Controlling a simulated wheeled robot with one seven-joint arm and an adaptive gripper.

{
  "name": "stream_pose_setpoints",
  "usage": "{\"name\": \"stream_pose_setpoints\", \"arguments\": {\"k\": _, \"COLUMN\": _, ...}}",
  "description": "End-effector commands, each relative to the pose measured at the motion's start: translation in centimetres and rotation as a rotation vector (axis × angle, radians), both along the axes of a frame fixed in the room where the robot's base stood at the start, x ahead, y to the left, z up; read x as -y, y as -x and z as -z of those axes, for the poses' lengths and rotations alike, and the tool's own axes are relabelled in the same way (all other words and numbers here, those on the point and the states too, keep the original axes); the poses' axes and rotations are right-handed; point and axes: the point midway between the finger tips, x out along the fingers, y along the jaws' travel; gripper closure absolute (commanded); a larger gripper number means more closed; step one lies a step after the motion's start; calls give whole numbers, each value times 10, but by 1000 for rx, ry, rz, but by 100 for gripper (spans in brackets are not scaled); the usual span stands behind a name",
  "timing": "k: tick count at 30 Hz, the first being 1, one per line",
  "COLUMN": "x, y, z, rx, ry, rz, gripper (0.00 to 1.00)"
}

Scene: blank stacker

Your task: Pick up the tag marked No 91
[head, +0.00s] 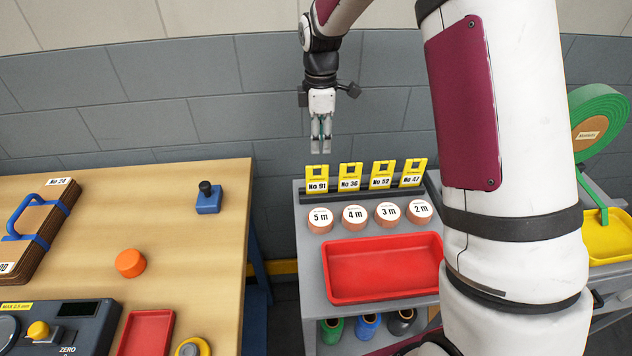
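The yellow tag marked No 91 (317,181) stands upright at the left end of a row of yellow tags in a dark rack (333,194) at the back of the grey cart. My gripper (321,150) hangs pointing down just above the No 91 tag in the picture. The fingertips appear apart from the tag, and nothing shows held between them. The two fingers look close together, and the view does not show clearly whether they are open or shut.
Tags No 36 (350,178), No 52 (383,176) and No 47 (412,174) stand to the right. Several round labelled discs (355,216) and a red tray (385,270) lie in front. A wooden table (165,215) is at left. My arm covers the cart's right side.

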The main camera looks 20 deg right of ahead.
Motion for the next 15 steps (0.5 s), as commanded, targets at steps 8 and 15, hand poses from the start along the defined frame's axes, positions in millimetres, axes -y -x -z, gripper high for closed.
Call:
{"name": "stream_pose_setpoints", "arguments": {"k": 8, "x": 0, "y": 2, "z": 52, "rx": -5, "ry": 1, "rz": 1, "gripper": 70}}
{"name": "stream_pose_setpoints", "arguments": {"k": 15, "x": -1, "y": 1, "z": 75, "rx": -2, "ry": 0, "rz": 2, "gripper": 70}}
